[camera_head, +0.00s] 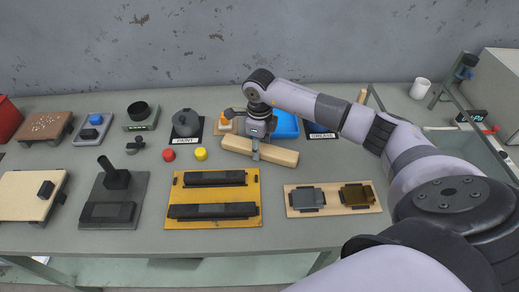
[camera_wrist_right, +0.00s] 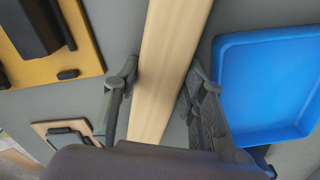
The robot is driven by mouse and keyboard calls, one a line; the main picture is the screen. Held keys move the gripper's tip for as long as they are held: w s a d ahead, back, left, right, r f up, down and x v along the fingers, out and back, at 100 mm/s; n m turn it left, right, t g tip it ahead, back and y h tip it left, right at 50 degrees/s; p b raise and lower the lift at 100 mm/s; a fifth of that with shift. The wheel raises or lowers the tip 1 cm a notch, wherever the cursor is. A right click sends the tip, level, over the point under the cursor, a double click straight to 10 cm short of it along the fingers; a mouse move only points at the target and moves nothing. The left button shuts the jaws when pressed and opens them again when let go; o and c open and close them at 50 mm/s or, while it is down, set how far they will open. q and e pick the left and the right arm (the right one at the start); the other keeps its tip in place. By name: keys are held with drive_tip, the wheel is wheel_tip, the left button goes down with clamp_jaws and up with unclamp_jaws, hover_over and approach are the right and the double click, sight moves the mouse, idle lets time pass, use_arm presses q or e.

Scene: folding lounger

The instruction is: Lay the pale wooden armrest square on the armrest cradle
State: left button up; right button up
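The pale wooden armrest (camera_head: 279,154) is a long bar lying on the bench behind the yellow board, slightly slanted. In the right wrist view the armrest (camera_wrist_right: 168,50) runs between the fingers. My right gripper (camera_head: 256,152) points down over its middle, with one finger on each side. In the right wrist view the gripper (camera_wrist_right: 160,72) looks open, with a narrow grey gap between finger and wood. What looks like the armrest cradle, the yellow board (camera_head: 213,193) with two long black holders, lies in front of the armrest and is empty. My left gripper is not in view.
A blue tray (camera_wrist_right: 268,85) lies close beside the right gripper's finger. A wooden board (camera_head: 330,199) with two small blocks is to the right of the yellow board. Red (camera_head: 168,155) and yellow (camera_head: 201,154) buttons stand left of the armrest. A dark stand (camera_head: 113,195) is farther left.

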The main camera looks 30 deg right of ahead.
drive_tip(key=c, duration=0.8)
